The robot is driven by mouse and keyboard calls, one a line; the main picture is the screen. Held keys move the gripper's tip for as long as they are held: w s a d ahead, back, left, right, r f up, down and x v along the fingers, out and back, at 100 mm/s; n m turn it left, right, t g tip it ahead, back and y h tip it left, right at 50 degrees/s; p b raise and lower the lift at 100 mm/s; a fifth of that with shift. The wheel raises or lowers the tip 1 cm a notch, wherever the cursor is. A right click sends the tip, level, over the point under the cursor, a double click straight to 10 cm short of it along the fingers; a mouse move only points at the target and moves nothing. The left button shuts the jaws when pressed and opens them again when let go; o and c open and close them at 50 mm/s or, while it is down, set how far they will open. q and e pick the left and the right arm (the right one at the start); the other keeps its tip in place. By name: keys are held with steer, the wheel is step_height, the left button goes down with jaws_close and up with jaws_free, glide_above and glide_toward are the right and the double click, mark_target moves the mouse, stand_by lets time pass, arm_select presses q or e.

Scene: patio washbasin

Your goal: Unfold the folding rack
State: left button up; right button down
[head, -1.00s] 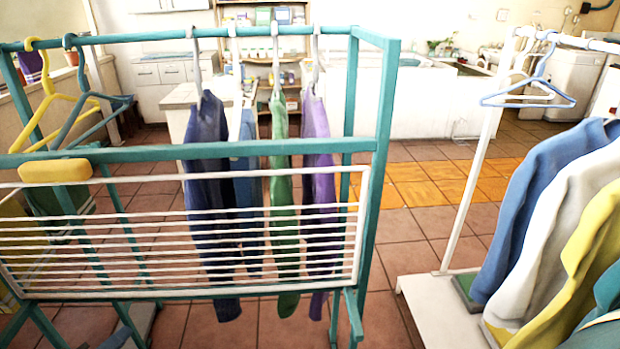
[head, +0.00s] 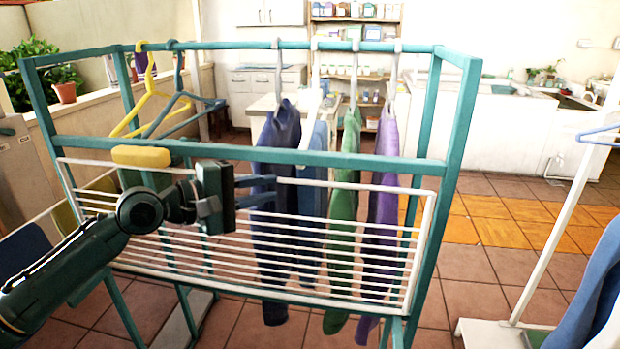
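The folding rack is a white wire panel (head: 418,255) that hangs down, folded against the front of a teal frame (head: 330,160). A yellow block (head: 141,156) sits at the panel's upper left edge on the frame's front bar. My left gripper (head: 274,190) is in front of the panel's upper middle, just below the teal bar. Its two fingers are apart and point right, with nothing visible between them. I cannot tell whether it touches the panel. My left arm hides part of the panel's left side. My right gripper is not in view.
Blue, green and purple garments (head: 345,200) hang behind the panel. Yellow and teal hangers (head: 143,100) hang at the left. A white stand (head: 545,230) with clothes is at the right. Tiled floor (head: 480,265) lies open between frame and stand.

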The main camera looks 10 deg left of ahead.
mark_target(302, 183)
arm_select(q)
steer(key=p+x, duration=0.1)
steer(key=x, duration=0.8)
steer(key=shift+d, duration=0.1)
steer(key=shift+c, duration=0.5)
jaws_close()
